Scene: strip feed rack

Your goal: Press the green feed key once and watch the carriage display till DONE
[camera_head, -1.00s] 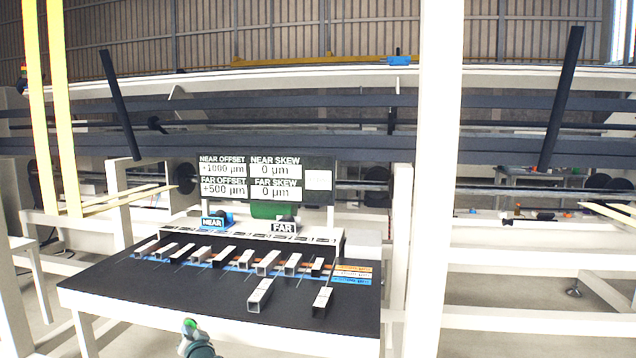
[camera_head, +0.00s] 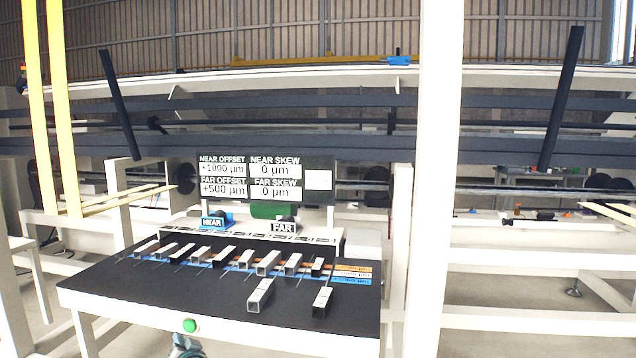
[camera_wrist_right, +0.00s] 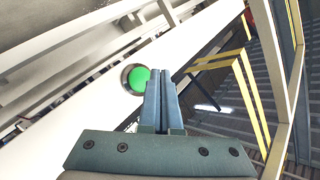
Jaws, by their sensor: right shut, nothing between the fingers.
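The round green feed key (camera_head: 190,325) sits on the white front edge of the black-topped table. In the right wrist view the green key (camera_wrist_right: 138,80) shows in a dark ring, left of the fingertips. My right gripper (camera_head: 181,340) is shut and empty, just below the key in the head view. In the wrist view its fingers (camera_wrist_right: 163,72) are together; a small gap to the key seems to show. The display board (camera_head: 250,178) reads near offset +1000 µm, far offset +500 µm, both skews 0 µm. A small white panel (camera_head: 318,180) on it is illegible. My left gripper is out of view.
Several short square tubes, such as one (camera_head: 260,295), lie on the black tabletop (camera_head: 160,295). NEAR (camera_head: 212,223) and FAR (camera_head: 283,228) labels stand behind them. A tall white post (camera_head: 436,180) rises right of the table.

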